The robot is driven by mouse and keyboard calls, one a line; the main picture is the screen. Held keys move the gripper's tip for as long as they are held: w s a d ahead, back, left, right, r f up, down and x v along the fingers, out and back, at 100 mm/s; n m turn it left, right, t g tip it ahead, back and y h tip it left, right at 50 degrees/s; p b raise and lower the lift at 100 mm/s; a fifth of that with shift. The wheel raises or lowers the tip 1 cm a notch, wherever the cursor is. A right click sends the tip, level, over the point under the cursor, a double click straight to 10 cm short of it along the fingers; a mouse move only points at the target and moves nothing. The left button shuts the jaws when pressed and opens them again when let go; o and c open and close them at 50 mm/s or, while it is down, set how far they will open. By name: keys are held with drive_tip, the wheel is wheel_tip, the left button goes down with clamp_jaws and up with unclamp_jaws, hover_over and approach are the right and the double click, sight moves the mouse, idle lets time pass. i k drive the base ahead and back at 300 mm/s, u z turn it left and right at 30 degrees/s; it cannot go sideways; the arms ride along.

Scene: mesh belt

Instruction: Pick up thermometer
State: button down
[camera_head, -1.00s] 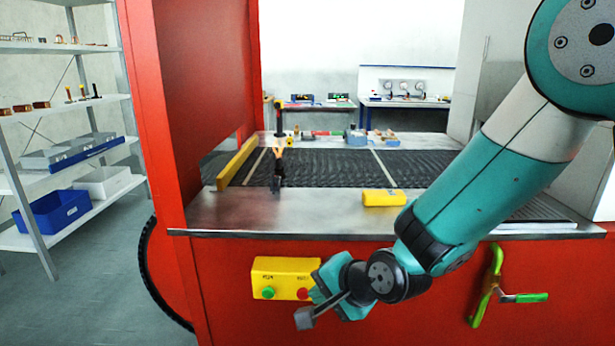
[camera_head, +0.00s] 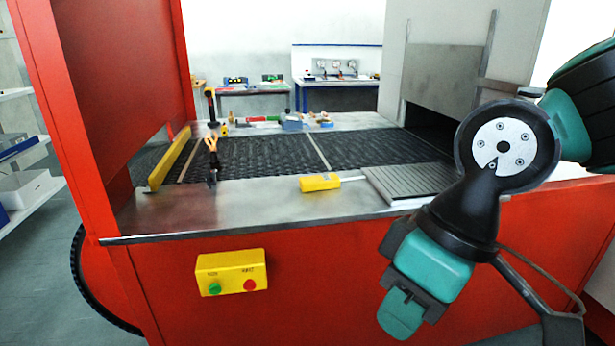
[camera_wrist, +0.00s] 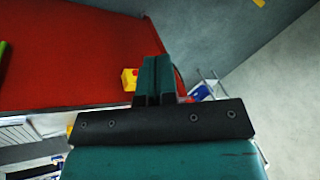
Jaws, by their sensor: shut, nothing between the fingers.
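The thermometer looks to be the yellow handheld device (camera_head: 320,182) with a short pale probe pointing right. It lies flat on the steel front ledge of the belt machine (camera_head: 250,203), left of a grey ribbed plate. My gripper (camera_head: 402,315) hangs in front of the red front panel, below and to the right of the device, well apart from it. In the wrist view my gripper's teal fingers (camera_wrist: 155,62) are together with nothing between them. The device cannot be made out in the wrist view.
A yellow button box (camera_head: 231,273) juts from the red panel, left of my gripper. Pliers with orange handles (camera_head: 211,160) stand on the ledge at left. A grey ribbed plate (camera_head: 410,183) lies right of the device. The ledge between pliers and device is clear.

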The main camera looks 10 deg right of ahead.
sight(325, 182)
drive_tip(key=z, duration=0.05)
drive_tip(key=k, duration=0.5)
drive_tip(key=u, duration=1.15)
drive_tip(key=i, duration=1.5)
drive_tip(key=z, duration=0.85)
drive_tip(key=i, duration=0.6)
drive_tip(key=z, duration=0.7)
